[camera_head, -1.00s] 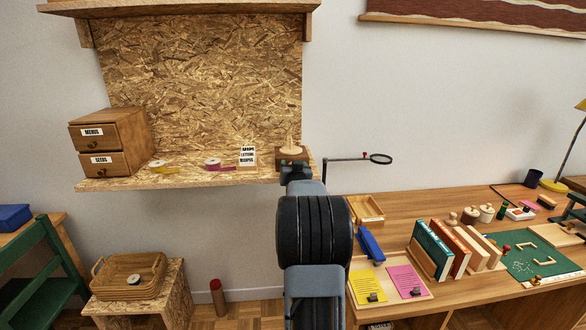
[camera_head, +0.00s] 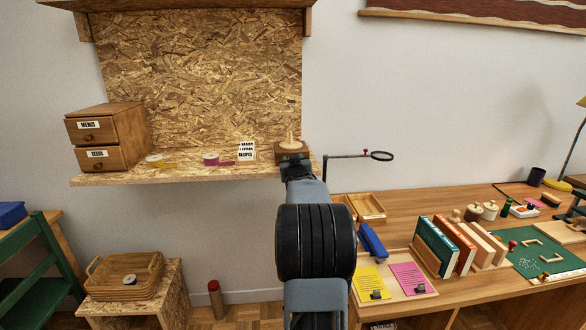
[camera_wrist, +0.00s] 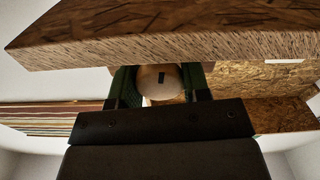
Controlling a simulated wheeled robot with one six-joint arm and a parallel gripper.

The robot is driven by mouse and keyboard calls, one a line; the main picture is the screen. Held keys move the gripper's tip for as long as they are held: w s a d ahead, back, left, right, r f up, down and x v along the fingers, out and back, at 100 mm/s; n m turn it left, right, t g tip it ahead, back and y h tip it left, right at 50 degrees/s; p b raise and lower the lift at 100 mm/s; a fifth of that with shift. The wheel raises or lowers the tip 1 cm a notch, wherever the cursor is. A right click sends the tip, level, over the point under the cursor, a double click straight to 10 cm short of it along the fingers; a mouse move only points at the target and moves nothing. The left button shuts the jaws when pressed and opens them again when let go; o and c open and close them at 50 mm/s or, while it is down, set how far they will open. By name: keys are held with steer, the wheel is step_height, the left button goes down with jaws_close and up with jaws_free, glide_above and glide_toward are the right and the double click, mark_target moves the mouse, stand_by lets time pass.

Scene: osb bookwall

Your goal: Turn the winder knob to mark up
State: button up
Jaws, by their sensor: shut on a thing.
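The winder is a dark wooden box (camera_head: 291,147) with a pale upright spool peg (camera_head: 290,139) on top, at the right end of the chipboard shelf (camera_head: 190,173). My gripper (camera_head: 293,161) is at its front, with the fingers mostly hidden by my arm. In the wrist view a round pale wooden knob (camera_wrist: 150,73) sits between the green-padded fingers of my gripper (camera_wrist: 160,85). The fingers are shut on it from both sides. The knob's lower part is hidden behind my gripper's black body.
A label card (camera_head: 246,151), ribbon spools (camera_head: 211,159) and a small drawer cabinet (camera_head: 107,138) stand left of the winder. A magnifier on an arm (camera_head: 382,156) juts out to its right. The desk (camera_head: 400,205) below holds books and trays. A wide wooden edge (camera_wrist: 170,40) crosses the wrist view's top.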

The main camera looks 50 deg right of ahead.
steer(key=o, duration=0.9)
steer(key=shift+o, duration=0.2)
steer(key=b+v, duration=0.1)
steer(key=v, duration=1.2)
steer(key=shift+s+a, duration=0.25)
steer(key=shift+a, duration=0.05)
steer(key=shift+f, duration=0.1)
